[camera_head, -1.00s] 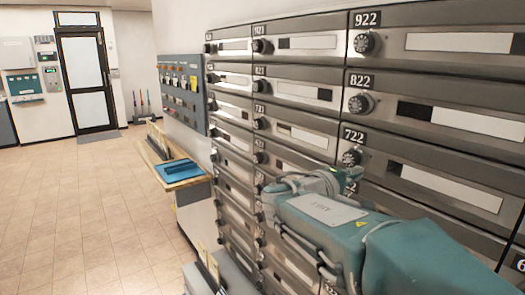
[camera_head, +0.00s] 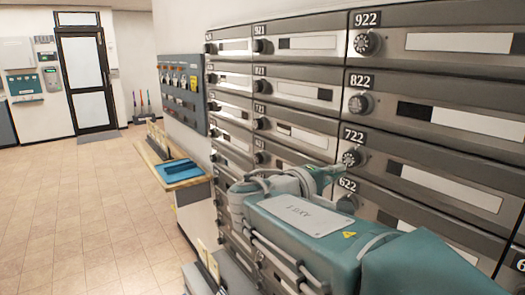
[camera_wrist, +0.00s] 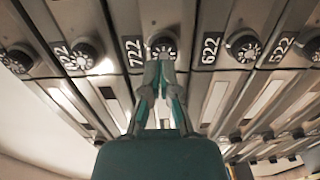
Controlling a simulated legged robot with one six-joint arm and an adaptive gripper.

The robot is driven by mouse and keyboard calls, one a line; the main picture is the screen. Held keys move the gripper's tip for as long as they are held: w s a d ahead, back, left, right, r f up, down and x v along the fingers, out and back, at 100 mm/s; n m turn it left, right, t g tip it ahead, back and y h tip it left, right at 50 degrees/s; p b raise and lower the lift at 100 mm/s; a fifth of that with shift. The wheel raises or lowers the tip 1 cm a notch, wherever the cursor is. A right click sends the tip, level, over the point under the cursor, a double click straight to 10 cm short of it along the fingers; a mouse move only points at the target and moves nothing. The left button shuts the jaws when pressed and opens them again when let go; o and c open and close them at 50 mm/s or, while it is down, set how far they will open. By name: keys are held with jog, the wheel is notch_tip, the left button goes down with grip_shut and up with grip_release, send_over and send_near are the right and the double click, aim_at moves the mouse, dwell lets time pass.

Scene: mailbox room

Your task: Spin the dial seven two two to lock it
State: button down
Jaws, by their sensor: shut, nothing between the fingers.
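The dial of box 722 (camera_head: 351,159) is a round black knob with white marks, below its 722 label, at the right of the head view. It also shows at the top middle of the wrist view (camera_wrist: 163,46). My gripper (camera_head: 337,171) is shut and empty, its tips just left of and slightly below the dial in the head view. In the wrist view the closed fingertips (camera_wrist: 161,62) overlap the dial's lower edge. I cannot tell whether they touch it. The front of box 722 (camera_head: 450,188) is closed.
Similar dials stand close by: the 822 dial (camera_head: 360,104) above and the 622 dial (camera_head: 347,203) below, partly hidden by my arm. A wooden ledge (camera_head: 180,183) with a blue item juts out at the left. Open tiled floor (camera_head: 80,220) lies further left.

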aim_at(368, 156)
jog(key=shift+r+x, duration=0.2)
jog(key=shift+x, duration=1.5)
jog(key=shift+r+x, duration=0.2)
jog(key=shift+x, duration=1.5)
jog(key=shift+w+a, duration=0.15)
jog(key=shift+f, duration=0.7)
jog(key=shift+f, duration=0.55)
jog(key=shift+s+f, duration=0.15)
jog(key=shift+s, duration=0.15)
jog(key=shift+v, duration=2.9)
jog(key=shift+s, duration=0.1)
